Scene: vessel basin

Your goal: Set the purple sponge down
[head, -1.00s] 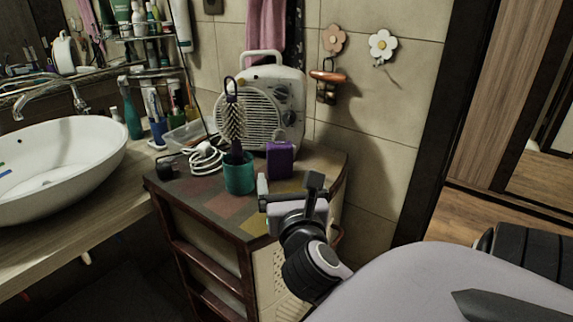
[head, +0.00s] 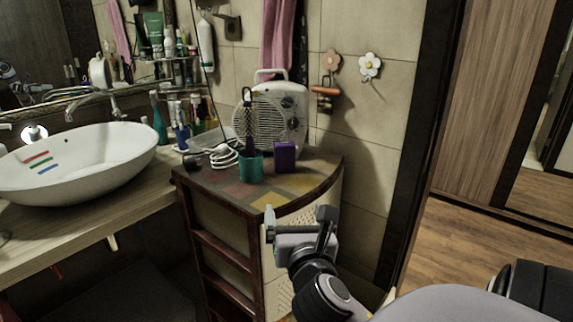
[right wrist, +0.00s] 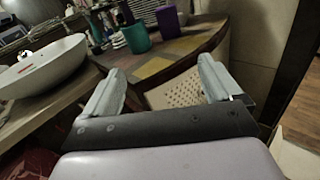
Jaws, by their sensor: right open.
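The purple sponge (head: 285,156) stands upright on the corner cabinet top (head: 307,178), just right of a teal cup (head: 251,168) that holds a brush. It also shows in the right wrist view (right wrist: 168,22), beyond the fingers. My right gripper (head: 297,216) is open and empty, in front of the cabinet and apart from the sponge. In the right wrist view its two fingers (right wrist: 158,90) are spread with nothing between them. My left gripper is not in view.
A white fan heater (head: 272,115) stands behind the sponge, with a coiled white cable (head: 224,156) to the left. A white basin (head: 75,160) sits on the counter at left. Bottles stand between basin and cabinet. The front right of the cabinet top is clear.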

